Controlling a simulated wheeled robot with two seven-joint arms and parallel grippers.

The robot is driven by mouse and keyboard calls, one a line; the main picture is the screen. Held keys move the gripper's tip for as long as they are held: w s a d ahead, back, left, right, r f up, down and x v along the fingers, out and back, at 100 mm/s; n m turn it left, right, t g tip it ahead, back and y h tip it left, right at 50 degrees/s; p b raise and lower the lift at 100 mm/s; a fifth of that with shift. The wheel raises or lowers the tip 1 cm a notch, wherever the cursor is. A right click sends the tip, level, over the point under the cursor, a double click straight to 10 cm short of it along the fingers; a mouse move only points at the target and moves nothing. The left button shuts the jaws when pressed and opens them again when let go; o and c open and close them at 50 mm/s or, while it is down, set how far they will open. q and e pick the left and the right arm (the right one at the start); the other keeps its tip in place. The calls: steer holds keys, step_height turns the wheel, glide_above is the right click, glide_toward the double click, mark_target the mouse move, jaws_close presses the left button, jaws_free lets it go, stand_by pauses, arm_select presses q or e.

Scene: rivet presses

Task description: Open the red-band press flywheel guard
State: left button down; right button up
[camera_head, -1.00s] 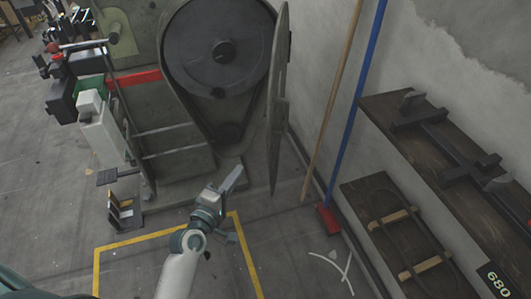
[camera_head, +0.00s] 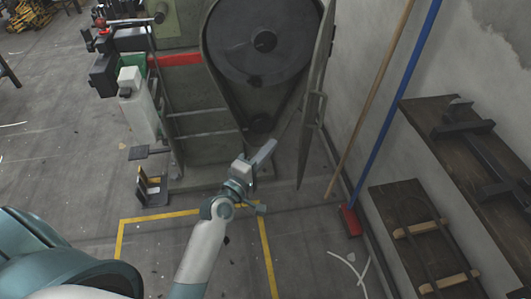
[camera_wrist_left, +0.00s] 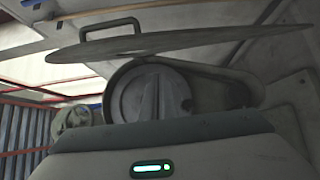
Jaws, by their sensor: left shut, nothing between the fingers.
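The red-band press (camera_head: 190,110) has a red stripe (camera_head: 175,59) on its green-grey body. Its dark flywheel (camera_head: 240,45) is exposed. The flywheel guard (camera_head: 312,110) stands swung out to the right of the wheel, seen nearly edge-on, with a handle (camera_head: 321,108) on its right face. In the left wrist view the guard (camera_wrist_left: 190,45) is a thin plate across the top, with its handle (camera_wrist_left: 110,24) above it and the flywheel (camera_wrist_left: 150,92) below. My left gripper (camera_head: 268,150) is shut and empty, low in front of the press, left of the guard's lower end. My right gripper is not in view.
A wooden pole (camera_head: 375,90) and a blue-handled broom (camera_head: 398,100) lean on the wall right of the guard. A yellow floor outline (camera_head: 268,255) lies before the press.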

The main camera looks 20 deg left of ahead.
arm_select(q)
steer(key=w+d+p, duration=0.1)
steer(key=w+d, duration=0.4)
steer(key=w, duration=0.1)
steer(key=shift+w, duration=0.2)
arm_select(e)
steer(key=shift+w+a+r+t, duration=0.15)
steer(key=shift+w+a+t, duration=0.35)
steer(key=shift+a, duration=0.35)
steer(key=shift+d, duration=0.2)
